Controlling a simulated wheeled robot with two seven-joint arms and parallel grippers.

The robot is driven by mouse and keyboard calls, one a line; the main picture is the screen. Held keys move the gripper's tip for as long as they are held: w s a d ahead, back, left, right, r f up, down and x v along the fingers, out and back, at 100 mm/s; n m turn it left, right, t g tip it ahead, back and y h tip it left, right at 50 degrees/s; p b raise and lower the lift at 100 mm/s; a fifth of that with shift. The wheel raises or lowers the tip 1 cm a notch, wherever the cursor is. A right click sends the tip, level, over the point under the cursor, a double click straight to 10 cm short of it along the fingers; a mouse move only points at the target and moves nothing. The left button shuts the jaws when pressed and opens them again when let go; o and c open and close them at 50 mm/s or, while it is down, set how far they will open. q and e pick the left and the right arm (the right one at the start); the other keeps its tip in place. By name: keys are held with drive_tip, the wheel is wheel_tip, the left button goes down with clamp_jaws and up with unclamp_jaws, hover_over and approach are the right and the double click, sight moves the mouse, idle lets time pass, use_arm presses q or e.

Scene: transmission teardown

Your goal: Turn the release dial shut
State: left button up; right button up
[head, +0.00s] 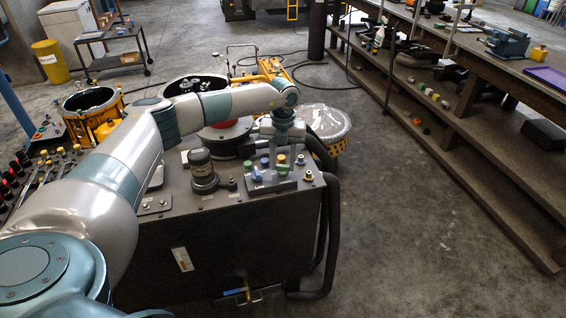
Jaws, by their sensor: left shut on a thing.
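My left arm comes in from the left and reaches over a dark machine cabinet (215,245). My left gripper (279,154) points down over a small grey block (270,185) on the cabinet's right top. The gripper is shut on what appears to be the release dial among these knobs. The fingers mostly hide the dial, so its turn position cannot be read. My right gripper is not in view.
A dark cylindrical fitting (202,170) stands left of the block. Thick black hoses (331,225) run down the cabinet's right side. A plastic-covered drum (325,124) stands behind. A long workbench (520,85) runs along the right. The floor between is clear.

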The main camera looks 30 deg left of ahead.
use_arm(q)
drive_tip(key=m+b, duration=0.2)
drive_tip(key=m, duration=0.1)
drive_tip(key=shift+f, duration=0.15)
drive_tip(key=m+b, duration=0.3)
drive_tip(key=shift+m, duration=0.3)
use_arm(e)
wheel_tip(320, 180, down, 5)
use_arm(q)
drive_tip(key=m+b, duration=0.3)
drive_tip(key=m, duration=0.3)
drive_tip(key=shift+r+m+b, duration=0.25)
drive_tip(key=shift+m+b, duration=0.05)
drive_tip(key=shift+m, duration=0.3)
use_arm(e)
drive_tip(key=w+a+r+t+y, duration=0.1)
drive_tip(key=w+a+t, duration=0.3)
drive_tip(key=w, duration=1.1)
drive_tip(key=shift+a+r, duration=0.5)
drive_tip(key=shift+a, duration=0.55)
use_arm(q)
drive_tip(key=o, duration=1)
drive_tip(key=shift+o, duration=0.2)
